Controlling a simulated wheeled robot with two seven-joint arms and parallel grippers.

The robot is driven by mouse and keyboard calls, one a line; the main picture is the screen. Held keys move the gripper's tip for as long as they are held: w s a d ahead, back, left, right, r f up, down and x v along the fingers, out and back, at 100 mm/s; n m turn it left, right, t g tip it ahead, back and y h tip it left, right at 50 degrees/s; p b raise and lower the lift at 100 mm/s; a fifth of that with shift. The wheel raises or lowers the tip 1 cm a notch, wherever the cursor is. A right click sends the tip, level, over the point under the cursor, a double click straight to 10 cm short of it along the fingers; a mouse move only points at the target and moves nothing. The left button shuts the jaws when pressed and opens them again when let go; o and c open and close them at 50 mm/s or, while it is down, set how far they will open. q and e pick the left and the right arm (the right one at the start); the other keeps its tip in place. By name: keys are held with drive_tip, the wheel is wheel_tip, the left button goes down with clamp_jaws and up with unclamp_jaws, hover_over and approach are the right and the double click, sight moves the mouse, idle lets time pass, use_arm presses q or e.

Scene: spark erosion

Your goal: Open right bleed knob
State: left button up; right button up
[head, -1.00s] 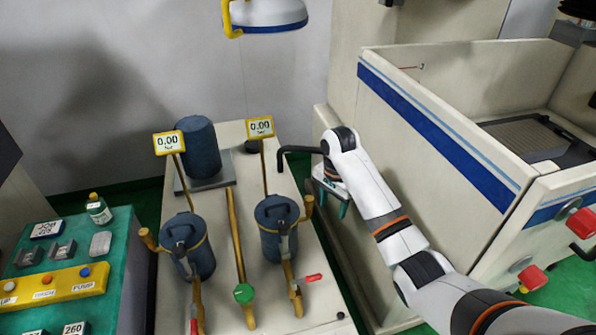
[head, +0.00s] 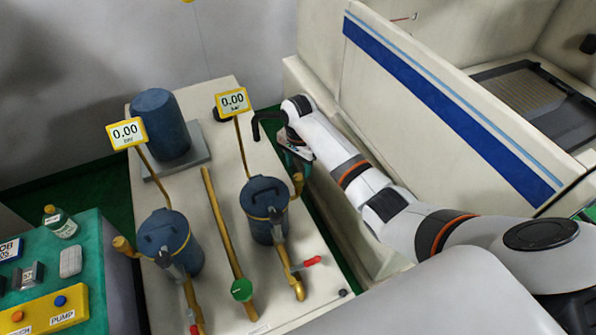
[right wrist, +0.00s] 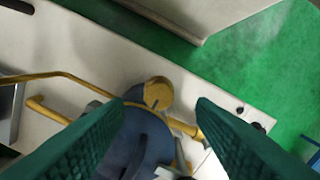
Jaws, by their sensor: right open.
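The right filter canister (head: 264,206) is a dark blue cylinder on the cream bench. A yellow knob (head: 298,182), which looks like the right bleed knob, sticks out on its right side. My right gripper (head: 297,162) is just above and behind this knob in the head view, with teal fingers spread and empty. In the right wrist view the round yellow knob (right wrist: 158,93) lies between the two open fingers (right wrist: 162,108), beyond their tips and nearer the left one. I cannot tell the exact gap. My left gripper is out of view.
The left filter canister (head: 170,243), a green knob (head: 242,290) and a red-handled valve (head: 311,261) stand on the bench. Display signs (head: 233,101) read 0.00. A large cream machine tank (head: 440,110) borders the right arm. Green floor shows between.

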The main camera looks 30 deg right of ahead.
sight(298, 177)
wheel_tip(298, 177, down, 4)
drive_tip(key=shift+f, duration=0.4)
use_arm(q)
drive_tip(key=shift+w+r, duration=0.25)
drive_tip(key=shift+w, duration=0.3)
use_arm(e)
drive_tip(key=c, duration=1)
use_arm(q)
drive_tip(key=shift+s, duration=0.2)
